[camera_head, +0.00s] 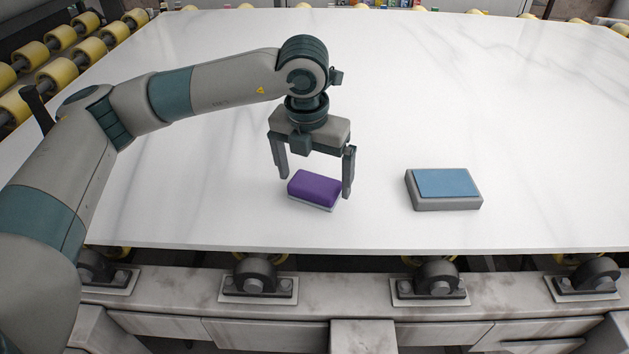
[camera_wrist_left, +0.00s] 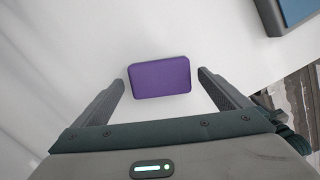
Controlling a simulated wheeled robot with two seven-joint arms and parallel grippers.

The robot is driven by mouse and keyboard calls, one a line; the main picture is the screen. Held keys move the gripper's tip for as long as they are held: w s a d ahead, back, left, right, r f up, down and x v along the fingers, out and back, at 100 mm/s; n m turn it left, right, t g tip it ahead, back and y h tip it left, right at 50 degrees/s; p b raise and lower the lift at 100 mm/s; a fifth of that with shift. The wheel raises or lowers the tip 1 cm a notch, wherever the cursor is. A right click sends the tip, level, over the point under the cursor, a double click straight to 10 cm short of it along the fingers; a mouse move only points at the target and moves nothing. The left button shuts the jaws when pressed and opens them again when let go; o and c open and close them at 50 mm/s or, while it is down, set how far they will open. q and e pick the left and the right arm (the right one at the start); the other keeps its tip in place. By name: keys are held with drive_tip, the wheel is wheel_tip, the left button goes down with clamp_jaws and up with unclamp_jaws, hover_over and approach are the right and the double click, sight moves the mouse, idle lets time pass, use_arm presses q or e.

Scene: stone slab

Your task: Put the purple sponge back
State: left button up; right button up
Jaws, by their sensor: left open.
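The purple sponge (camera_head: 315,187) has a pale underside and lies on the white stone slab (camera_head: 500,110), near the slab's front edge. My left gripper (camera_head: 314,185) is open above it, with one finger to each side. In the left wrist view the purple sponge (camera_wrist_left: 159,77) sits just beyond and between the two fingertips of the left gripper (camera_wrist_left: 160,80), with a gap on both sides. A grey block with a blue top (camera_head: 445,187) lies on the slab to the right of the sponge. My right gripper is not in view.
The grey-and-blue block shows partly at the top right of the left wrist view (camera_wrist_left: 290,14). A frame with roller brackets (camera_head: 437,280) runs along the slab's front. Yellow rollers (camera_head: 60,68) stand at the far left. Most of the slab is clear.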

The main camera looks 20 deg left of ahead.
sight(311, 188)
use_arm(q)
wheel_tip(311, 188, up, 10)
drive_tip(key=s, duration=0.1)
drive_tip(key=shift+s+f, duration=0.15)
drive_tip(key=shift+s, duration=0.05)
drive_tip(key=shift+a, duration=0.1)
idle(0.3)
